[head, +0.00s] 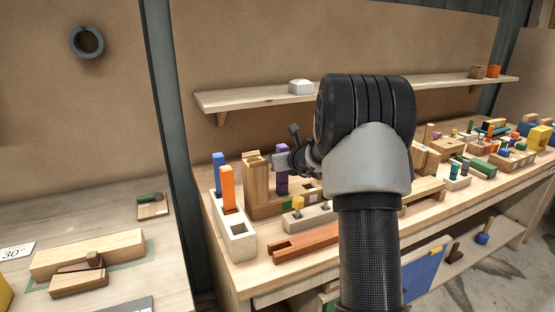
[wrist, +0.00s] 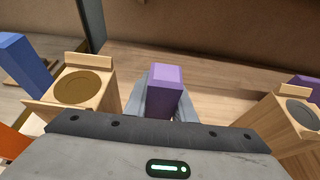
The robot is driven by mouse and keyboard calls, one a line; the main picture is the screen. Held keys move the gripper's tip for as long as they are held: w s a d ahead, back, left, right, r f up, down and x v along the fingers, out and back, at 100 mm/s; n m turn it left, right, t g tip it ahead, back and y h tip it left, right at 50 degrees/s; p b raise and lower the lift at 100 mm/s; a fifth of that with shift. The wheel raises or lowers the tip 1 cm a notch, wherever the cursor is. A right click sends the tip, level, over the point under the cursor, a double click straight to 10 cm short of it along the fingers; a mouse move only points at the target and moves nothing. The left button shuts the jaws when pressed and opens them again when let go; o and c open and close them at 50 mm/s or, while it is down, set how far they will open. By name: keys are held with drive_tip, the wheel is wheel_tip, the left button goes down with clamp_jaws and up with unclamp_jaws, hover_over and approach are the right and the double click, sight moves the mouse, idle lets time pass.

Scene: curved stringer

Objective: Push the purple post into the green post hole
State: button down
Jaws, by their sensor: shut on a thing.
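My gripper (wrist: 165,100) is shut on a purple post (wrist: 166,82), whose square top stands between the fingers in the wrist view. In the head view the purple post (head: 282,150) rises behind my gripper (head: 290,160), partly hidden by it. My gripper is just right of a tall wooden block (head: 256,170), which shows in the wrist view as a block with a round brown recess (wrist: 84,87). I cannot make out a green post hole in either view. The lower end of the post is hidden.
A blue post (head: 218,172) and an orange post (head: 227,188) stand in a pale holed block (head: 238,235) at left. Another wooden block (wrist: 280,130) is at right in the wrist view. A reddish wooden bar (head: 305,242) lies in front. A shelf (head: 250,98) hangs behind.

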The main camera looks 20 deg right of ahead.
drive_tip(key=shift+f+b, duration=1)
drive_tip(key=c, duration=1.4)
unclamp_jaws()
drive_tip(key=shift+r, duration=0.1)
drive_tip(key=p+v, duration=0.1)
drive_tip(key=v, duration=1.6)
drive_tip(key=shift+s+r+p, duration=0.15)
drive_tip(key=shift+s+p, duration=0.05)
drive_tip(key=shift+p, duration=0.1)
